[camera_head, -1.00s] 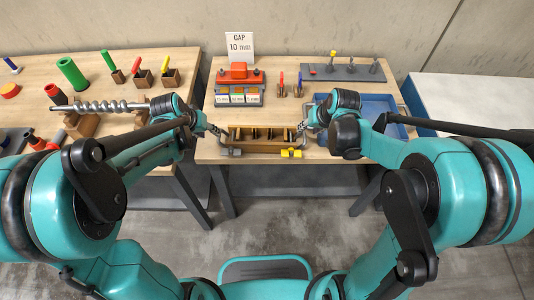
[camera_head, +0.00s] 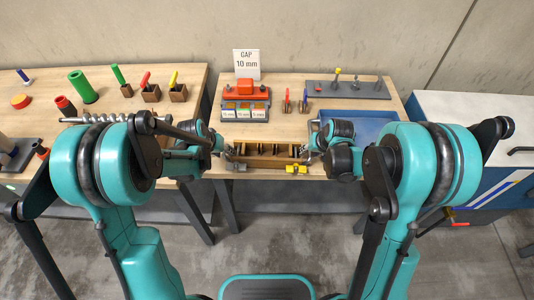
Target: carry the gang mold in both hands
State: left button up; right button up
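The gang mold (camera_head: 268,161) is a long brown box with several open compartments, near the front edge of the middle table. A yellow clamp-like part (camera_head: 296,169) is at its front right, and a small grey part is at its front left. My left gripper (camera_head: 231,153) is at the mold's left end. My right gripper (camera_head: 307,150) is at its right end. Both are small and partly hidden by my wrists, so I cannot tell whether the fingers are closed on the end handles. The mold looks level. I cannot tell whether it touches the table.
Behind the mold are an orange-topped block set (camera_head: 246,89), a "GAP 10 mm" sign (camera_head: 247,64) and a grey tool rack (camera_head: 347,91). A blue tray (camera_head: 372,122) lies to the right. The left table holds a green cylinder (camera_head: 83,87) and an auger. Floor shows between the tables.

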pick_arm(q)
jog(key=shift+w+d+f, duration=0.1)
jog(key=shift+w+f, duration=0.1)
jog(key=shift+f, duration=0.3)
pick_arm(e)
jog(key=shift+w+a+f, duration=0.1)
jog(key=shift+w+f, duration=0.15)
jog(key=shift+f, duration=0.3)
pick_arm(q)
grip_shut()
pick_arm(e)
grip_shut()
